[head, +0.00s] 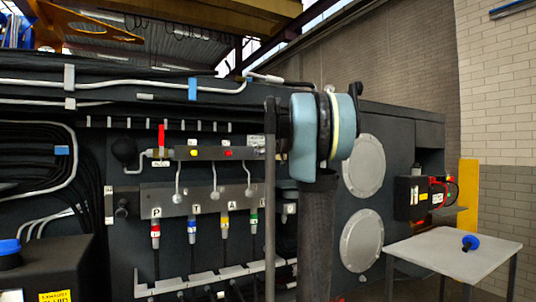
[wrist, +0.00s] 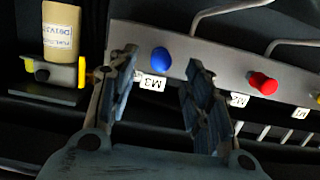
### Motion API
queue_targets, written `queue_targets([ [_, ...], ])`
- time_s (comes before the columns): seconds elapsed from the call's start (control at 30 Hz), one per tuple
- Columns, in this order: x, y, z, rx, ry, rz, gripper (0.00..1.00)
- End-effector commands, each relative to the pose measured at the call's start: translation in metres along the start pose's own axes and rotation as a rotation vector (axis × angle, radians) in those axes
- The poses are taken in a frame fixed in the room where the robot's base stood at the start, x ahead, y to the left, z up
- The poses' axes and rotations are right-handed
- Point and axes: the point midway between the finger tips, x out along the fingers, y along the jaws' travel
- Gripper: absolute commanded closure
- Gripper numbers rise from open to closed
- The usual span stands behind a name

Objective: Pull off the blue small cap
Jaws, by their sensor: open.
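The small blue cap (wrist: 161,60) sits on a grey metal bar (wrist: 222,70) in the wrist view, above an upside-down label M3. My gripper (wrist: 161,75) is open, with one finger on each side of the cap in the picture. The cap lies between the fingertips as seen, and I see no contact; the depth between them is unclear. In the head view, my arm covers the right end of the bar, and neither the cap nor my fingers can be made out.
A red cap (wrist: 263,84) labelled M2 sits right of the blue one. Bent metal pipes (wrist: 230,9) run along the bar. A tan cylinder (wrist: 61,27) with a yellow-ended bracket stands left. In the head view, a table (head: 440,262) holds a blue object (head: 470,242).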

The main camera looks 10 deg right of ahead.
Motion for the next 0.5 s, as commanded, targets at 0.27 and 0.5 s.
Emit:
queue_targets([
  [0.27, 0.040, 0.000, 0.000, 0.001, 0.000, -0.001, 0.54],
  [0.5, 0.059, -0.001, 0.000, 0.000, 0.000, -0.001, 0.54],
])
